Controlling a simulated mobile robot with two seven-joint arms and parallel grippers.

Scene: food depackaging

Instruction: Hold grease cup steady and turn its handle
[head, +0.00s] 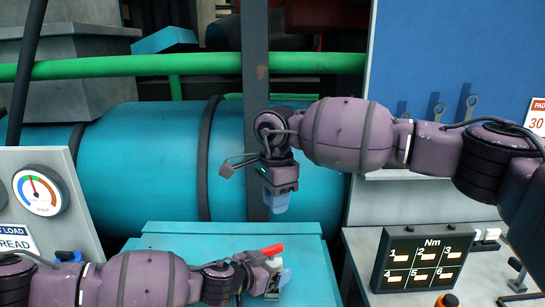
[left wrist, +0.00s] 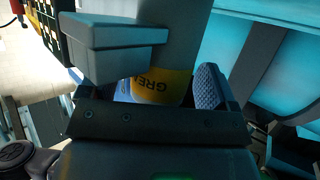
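The grease cup shows in the left wrist view as a grey body with a yellow label (left wrist: 165,84) reading "GRE", the rest hidden. My left gripper (head: 276,277) is low in the head view, its fingers on both sides of the cup; the textured right pad (left wrist: 207,87) appears to press against it. In the head view a red-orange handle (head: 258,251) lies just above this gripper. A grey block (left wrist: 115,50) covers the left finger in the wrist view. My right gripper (head: 275,200) points down above and apart from the handle; its finger opening is not clear.
A teal box top (head: 225,240) lies under both grippers, before a large teal cylinder (head: 140,165). A dark upright post (head: 256,80) stands behind my right wrist. A gauge (head: 38,190) stands left, a numbered Nm panel (head: 424,262) right.

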